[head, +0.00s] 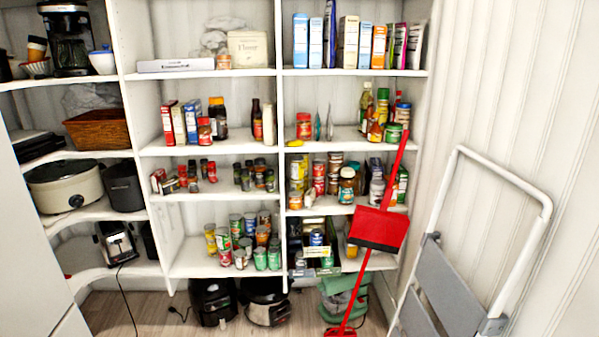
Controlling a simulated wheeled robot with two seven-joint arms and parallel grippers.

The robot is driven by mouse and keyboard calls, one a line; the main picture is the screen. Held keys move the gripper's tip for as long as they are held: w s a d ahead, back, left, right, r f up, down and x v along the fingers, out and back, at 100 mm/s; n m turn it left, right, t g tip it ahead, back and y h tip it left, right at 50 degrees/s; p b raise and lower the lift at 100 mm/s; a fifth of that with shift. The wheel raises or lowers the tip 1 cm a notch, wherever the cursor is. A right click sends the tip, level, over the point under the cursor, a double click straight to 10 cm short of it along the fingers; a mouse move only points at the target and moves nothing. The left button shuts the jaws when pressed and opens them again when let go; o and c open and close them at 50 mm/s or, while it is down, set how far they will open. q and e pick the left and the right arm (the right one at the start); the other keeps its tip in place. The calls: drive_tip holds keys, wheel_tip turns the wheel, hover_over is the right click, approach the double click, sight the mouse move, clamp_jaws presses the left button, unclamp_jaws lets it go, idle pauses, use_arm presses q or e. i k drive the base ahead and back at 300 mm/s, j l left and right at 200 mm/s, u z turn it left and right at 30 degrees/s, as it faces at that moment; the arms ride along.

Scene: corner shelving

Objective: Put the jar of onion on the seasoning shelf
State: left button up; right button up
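Neither of my grippers shows in the head view. Small spice-type jars (212,171) stand on the middle column's third shelf (222,193), which looks like the seasoning shelf. More small dark jars (265,180) stand at its right end, and small boxes and jars are at its left end. Bare board shows between these groups. I cannot tell which jar is the onion, as the labels are too small to read.
A red broom or dustpan handle (380,228) leans across the right shelves. A folded step ladder (530,250) leans at the right wall. Cans (242,240) fill the shelf below. Appliances (213,300) stand on the floor. A slow cooker (67,185) sits at left.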

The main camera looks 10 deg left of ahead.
sight(222, 191)
drive_tip(key=i+j+z, duration=0.25)
drive_tip(key=i+j, duration=0.25)
drive_tip(key=i, duration=0.35)
drive_tip(key=i+j+z, duration=0.25)
drive_tip(key=i+j, duration=0.45)
drive_tip(key=i, duration=0.05)
